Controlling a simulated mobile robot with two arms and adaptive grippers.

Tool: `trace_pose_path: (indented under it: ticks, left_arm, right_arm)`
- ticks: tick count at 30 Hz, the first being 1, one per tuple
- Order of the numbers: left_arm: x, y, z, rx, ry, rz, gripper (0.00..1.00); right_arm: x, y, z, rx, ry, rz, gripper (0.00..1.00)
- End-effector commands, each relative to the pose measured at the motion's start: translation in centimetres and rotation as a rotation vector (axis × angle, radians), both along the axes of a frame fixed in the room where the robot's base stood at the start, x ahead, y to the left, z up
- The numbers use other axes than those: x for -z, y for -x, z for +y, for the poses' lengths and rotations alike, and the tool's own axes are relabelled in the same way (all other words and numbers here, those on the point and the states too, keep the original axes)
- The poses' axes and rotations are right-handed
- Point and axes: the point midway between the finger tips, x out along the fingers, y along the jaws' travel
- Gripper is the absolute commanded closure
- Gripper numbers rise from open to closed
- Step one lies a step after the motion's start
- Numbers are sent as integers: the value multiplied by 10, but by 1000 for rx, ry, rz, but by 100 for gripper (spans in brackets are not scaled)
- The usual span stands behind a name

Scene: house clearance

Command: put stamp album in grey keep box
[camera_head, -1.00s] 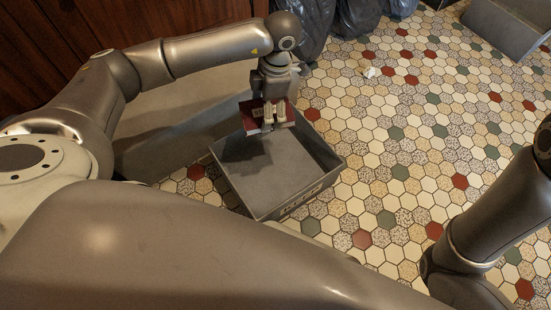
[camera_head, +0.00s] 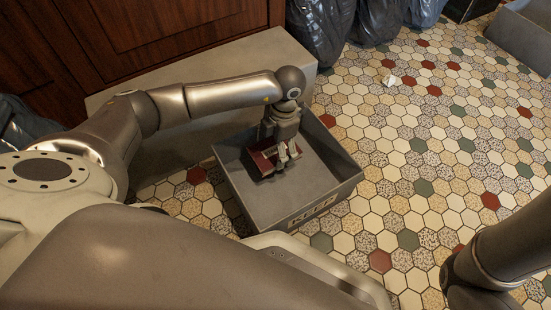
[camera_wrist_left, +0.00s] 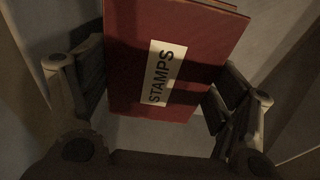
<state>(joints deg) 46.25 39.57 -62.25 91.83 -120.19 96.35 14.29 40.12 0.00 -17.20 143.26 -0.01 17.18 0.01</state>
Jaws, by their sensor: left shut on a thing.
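The stamp album (camera_head: 264,160) is dark red, and its white STAMPS label (camera_wrist_left: 163,73) faces the left wrist camera. My left gripper (camera_head: 284,154) is shut on the album, with a finger on either side of it in the left wrist view. The grey keep box (camera_head: 322,202) is open-topped, with a KEEP label on its front wall. The gripper and album are inside the box outline, low over its floor. I cannot tell whether the album touches the floor. My right gripper is not in view; only part of my right arm shows at the lower right.
A grey step (camera_head: 240,62) lies behind the box, against wooden panelling. Dark bags (camera_head: 322,30) stand at the back. Another grey container (camera_head: 525,30) is at the top right. A crumpled white scrap (camera_head: 389,80) lies on the tiles. The tiled floor to the right is mostly clear.

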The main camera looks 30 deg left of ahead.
Motion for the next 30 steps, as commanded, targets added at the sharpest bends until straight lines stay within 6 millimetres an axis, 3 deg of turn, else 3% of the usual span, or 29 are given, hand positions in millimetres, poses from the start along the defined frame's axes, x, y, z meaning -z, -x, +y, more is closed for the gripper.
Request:
trace_pose_path:
  ticks: [5,13,26,27,30]
  left_arm:
    - [13,-1,-1,1,2,-3,50]
    - [50,-1,-1,0,2,-2,50]
    - [53,-1,0,0,1,-2,50]
    - [53,-1,0,0,1,-2,13]
    - [53,-1,0,0,1,-2,9]
  right_arm:
    - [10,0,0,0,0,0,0]
    - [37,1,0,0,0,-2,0]
    - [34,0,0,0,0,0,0]
    - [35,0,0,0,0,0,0]
    - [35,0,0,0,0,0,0]
